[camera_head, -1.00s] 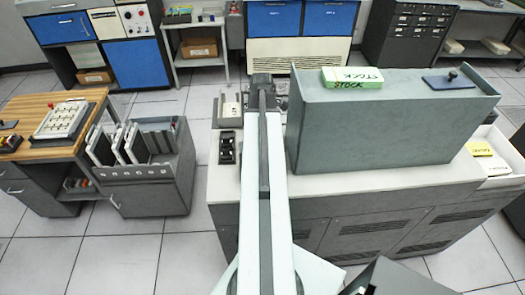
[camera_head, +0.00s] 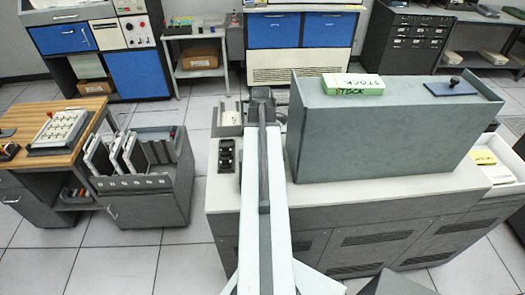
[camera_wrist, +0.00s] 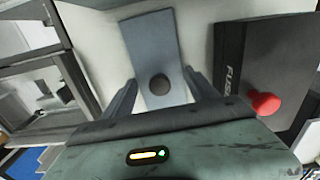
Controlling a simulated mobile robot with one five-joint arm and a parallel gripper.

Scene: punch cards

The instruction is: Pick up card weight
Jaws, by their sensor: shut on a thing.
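A blue-grey card weight (camera_wrist: 150,40), a flat plate with a round dark knob, shows in the wrist view. My gripper (camera_wrist: 161,80) is shut on it, with one finger at each side edge of the plate and the knob between them. In the head view my arm stretches straight ahead, and the fingers and the held weight are hidden at its far end. A similar blue plate with a dark knob (camera_head: 451,88) lies on top of the grey machine at the right.
The large grey machine (camera_head: 380,135) stands right of my arm, with a STOCK box (camera_head: 353,84) on top. A card cart (camera_head: 150,205) and wooden desk (camera_head: 75,135) are at the left. A black box with a red knob (camera_wrist: 265,103) is close right of my gripper.

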